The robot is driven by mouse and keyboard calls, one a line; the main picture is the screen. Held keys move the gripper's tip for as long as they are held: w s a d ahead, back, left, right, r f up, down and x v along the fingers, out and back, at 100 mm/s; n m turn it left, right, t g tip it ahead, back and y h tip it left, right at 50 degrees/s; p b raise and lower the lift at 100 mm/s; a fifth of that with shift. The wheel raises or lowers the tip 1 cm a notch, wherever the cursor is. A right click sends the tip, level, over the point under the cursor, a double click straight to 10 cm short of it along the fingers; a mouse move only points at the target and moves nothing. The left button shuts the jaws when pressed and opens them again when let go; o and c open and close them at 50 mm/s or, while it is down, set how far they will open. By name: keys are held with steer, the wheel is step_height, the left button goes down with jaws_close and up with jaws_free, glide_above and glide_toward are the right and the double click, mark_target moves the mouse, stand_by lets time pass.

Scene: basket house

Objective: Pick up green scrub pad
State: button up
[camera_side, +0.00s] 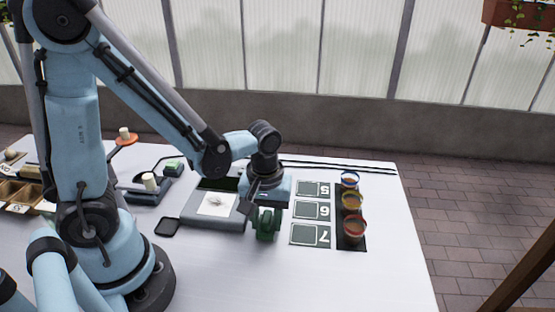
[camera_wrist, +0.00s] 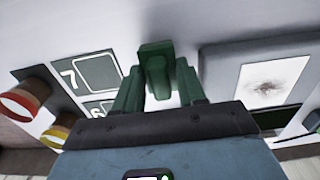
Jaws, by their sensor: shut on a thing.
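My gripper (camera_wrist: 159,72) is shut on a green block that I take to be the green scrub pad (camera_wrist: 157,50), held between its two dark green fingers. The pad's far end sticks out past the fingertips, and the rest is partly hidden by them. In the side view my gripper (camera_side: 267,222) points down over the white table, just right of the grey device with a white plate. Pad and fingers blend there in similar green, and I cannot tell whether the pad touches the table.
Right of my gripper lie green cards numbered 5, 6 and 7 (camera_side: 310,234). Beyond them, three cups stand on a dark strip, with the red-rimmed cup (camera_side: 354,230) nearest. The grey device (camera_side: 192,208) is close on the left. The table's front middle (camera_side: 300,280) is clear.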

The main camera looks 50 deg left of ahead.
mark_target(266, 216)
steer(key=shift+c, duration=1)
steer(key=shift+r, duration=0.15)
steer(key=shift+r, duration=0.8)
step_height(266, 216, up, 2)
steer(key=shift+r, duration=0.2)
steer(key=s+d+r, duration=0.6)
steer(key=s+d, duration=0.1)
steer(key=d, duration=0.2)
steer(key=shift+d+r, duration=0.2)
steer(key=shift+r, duration=0.2)
